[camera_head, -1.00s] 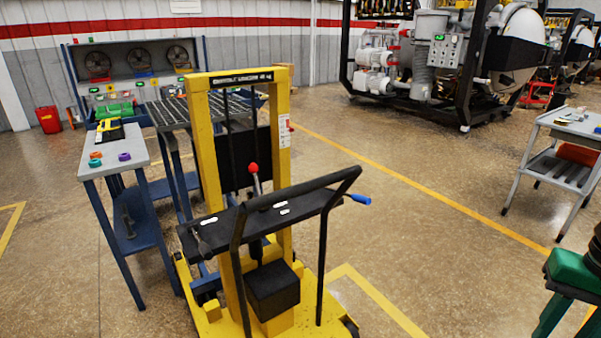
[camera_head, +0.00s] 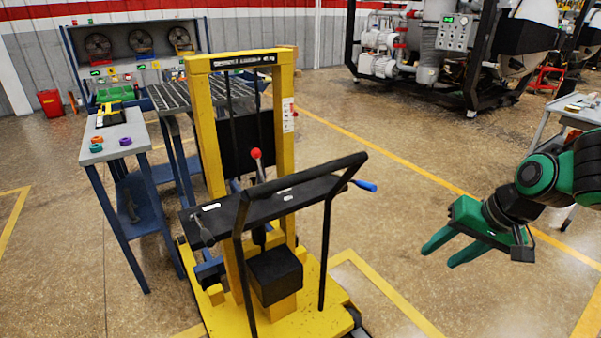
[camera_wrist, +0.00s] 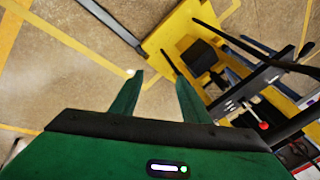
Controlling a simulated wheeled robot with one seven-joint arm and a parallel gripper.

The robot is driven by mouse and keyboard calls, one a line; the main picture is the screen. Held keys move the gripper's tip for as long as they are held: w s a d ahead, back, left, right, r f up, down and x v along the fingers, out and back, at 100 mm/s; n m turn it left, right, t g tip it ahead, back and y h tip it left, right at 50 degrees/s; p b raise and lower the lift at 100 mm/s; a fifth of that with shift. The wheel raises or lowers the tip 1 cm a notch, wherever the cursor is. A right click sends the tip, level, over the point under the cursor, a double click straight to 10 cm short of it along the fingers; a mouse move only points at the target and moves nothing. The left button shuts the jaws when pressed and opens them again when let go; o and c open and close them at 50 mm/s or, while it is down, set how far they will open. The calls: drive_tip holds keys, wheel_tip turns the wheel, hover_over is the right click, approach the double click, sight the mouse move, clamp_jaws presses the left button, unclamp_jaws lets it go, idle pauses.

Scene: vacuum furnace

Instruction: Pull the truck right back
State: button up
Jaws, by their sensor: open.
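The truck is a yellow lift truck (camera_head: 284,110) with a tall mast, standing on the floor in the middle of the head view. It has a black push handle (camera_head: 296,181), a red-knobbed lever (camera_head: 257,160) and a blue-tipped lever (camera_head: 364,186). Its yellow base (camera_wrist: 172,34) and red knob (camera_wrist: 264,126) also show in the wrist view. My green gripper (camera_head: 438,256) is to the right of the truck, apart from the handle, with its two fingers spread. In the wrist view the space between the fingers (camera_wrist: 158,88) is empty.
A grey-topped table with blue legs (camera_head: 118,140) and a roller table (camera_head: 180,96) stand close to the truck's left. A grey cart (camera_head: 588,112) is at the right, partly behind my arm. Furnace equipment (camera_head: 440,60) stands at the back. Floor between truck and cart is clear.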

drive_tip(key=w+a+r+t+y, duration=0.2)
drive_tip(key=w+a+y, duration=0.55)
drive_tip(key=a, duration=0.75)
drive_tip(key=m+t+y, duration=0.3)
drive_tip(key=m, duration=0.1)
approach(319, 174)
drive_tip(key=x, duration=0.5)
drive_tip(key=shift+w+a, duration=0.15)
drive_tip(key=x, duration=1)
drive_tip(key=shift+w, duration=0.15)
drive_tip(key=shift+a+f, duration=0.1)
drive_tip(key=shift+f, duration=0.05)
clamp_jaws()
